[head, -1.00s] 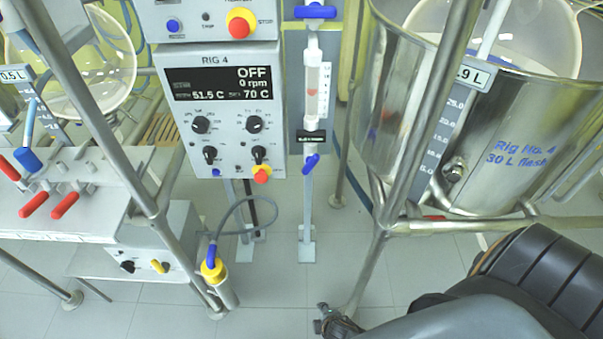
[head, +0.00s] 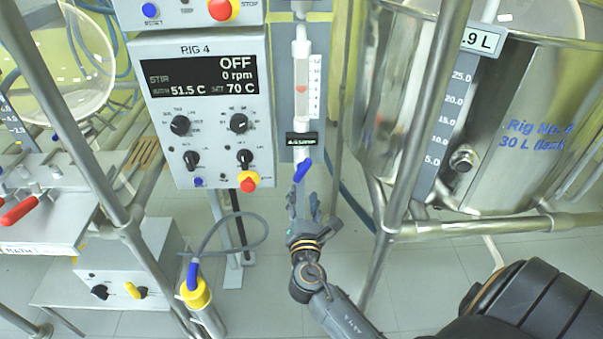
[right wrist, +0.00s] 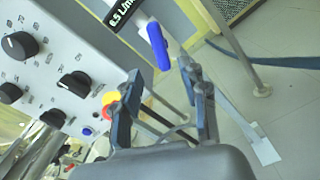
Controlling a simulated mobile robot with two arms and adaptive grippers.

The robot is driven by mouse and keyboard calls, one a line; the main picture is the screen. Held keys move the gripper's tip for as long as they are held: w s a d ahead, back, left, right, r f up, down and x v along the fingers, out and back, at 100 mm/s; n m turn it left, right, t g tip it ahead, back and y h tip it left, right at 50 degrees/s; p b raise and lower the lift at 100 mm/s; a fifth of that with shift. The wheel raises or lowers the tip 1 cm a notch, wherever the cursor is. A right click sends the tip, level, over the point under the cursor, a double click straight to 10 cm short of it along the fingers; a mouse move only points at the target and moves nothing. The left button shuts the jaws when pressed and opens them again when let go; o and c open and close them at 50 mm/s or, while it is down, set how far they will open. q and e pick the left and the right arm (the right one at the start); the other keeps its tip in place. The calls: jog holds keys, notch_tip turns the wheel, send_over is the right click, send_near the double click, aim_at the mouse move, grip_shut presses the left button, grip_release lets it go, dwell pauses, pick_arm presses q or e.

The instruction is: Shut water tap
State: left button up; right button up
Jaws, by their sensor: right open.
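The water tap has a blue lever handle (head: 302,171) under the flow meter (head: 301,85), on a pale upright post. The handle is tilted, its upper end leaning right in the head view. My right gripper (head: 304,197) is just below the handle in the head view, fingers pointing up. In the right wrist view the fingers (right wrist: 162,82) are spread apart and empty, with the blue handle (right wrist: 158,46) ahead of the gap between them. I see no grip on the handle. My left gripper is not in view.
The RIG 4 control box (head: 205,110) with knobs stands close left of the tap. A steel vessel (head: 490,130) and metal frame tubes (head: 425,120) stand to the right. A yellow-capped probe (head: 195,293) with a grey cable hangs lower left.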

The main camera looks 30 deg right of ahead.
aim_at(302, 175)
jog(key=x, duration=0.9)
jog(key=shift+w+d+f+b, duration=0.1)
jog(key=shift+w+b, duration=0.15)
jog(key=shift+b, duration=0.05)
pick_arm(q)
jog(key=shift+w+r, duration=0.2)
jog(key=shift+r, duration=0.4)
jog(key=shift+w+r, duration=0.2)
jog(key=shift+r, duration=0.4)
pick_arm(e)
jog(key=shift+w+d, duration=0.25)
jog(key=shift+w, duration=0.1)
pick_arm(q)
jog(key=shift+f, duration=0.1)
pick_arm(e)
grip_shut()
